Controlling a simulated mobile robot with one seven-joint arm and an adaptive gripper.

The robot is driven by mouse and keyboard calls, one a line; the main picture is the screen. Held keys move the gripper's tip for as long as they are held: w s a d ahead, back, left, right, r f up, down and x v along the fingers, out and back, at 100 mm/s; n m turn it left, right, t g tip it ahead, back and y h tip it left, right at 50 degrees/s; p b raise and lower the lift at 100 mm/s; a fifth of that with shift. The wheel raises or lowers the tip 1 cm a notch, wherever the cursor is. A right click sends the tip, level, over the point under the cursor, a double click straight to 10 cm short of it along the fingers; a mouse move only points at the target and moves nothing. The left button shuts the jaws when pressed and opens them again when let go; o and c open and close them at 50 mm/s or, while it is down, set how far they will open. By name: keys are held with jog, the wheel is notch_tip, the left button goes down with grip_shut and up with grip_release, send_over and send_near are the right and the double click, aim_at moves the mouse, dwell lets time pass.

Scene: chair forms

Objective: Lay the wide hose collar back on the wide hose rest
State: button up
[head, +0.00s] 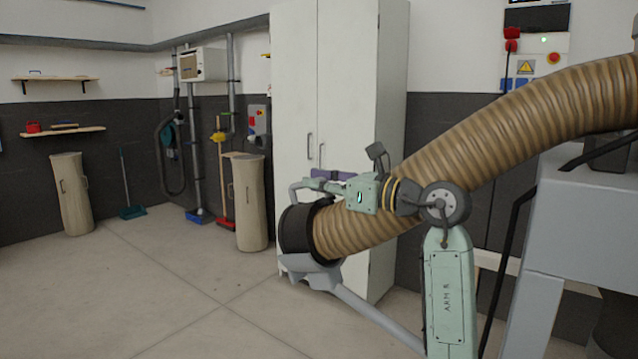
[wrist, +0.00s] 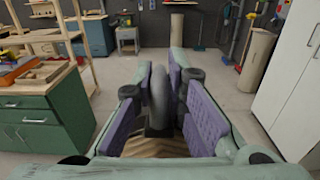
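The wide hose collar (head: 297,232) is a black ring on the end of a ribbed brown hose (head: 365,225), with a grey looped handle (wrist: 159,88) on top. In the head view the collar sits low in the grey cradle of the wide hose rest (head: 318,275) and appears to touch it. My gripper (head: 322,180) is above the collar at the handle. In the wrist view its purple-padded fingers (wrist: 161,95) stand on both sides of the handle, with narrow gaps, so it looks open. Contact under the collar is partly hidden.
A tall white cabinet (head: 345,80) stands close behind the collar. The hose rises right towards a grey machine. Beige bins (head: 249,205) and brooms stand along the back wall. A green workbench (wrist: 45,130) is left in the wrist view. The floor (head: 150,275) at left is clear.

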jog(key=o, duration=0.5)
notch_tip(320, 180, up, 10)
jog(key=shift+r, duration=0.1)
dwell(0.4)
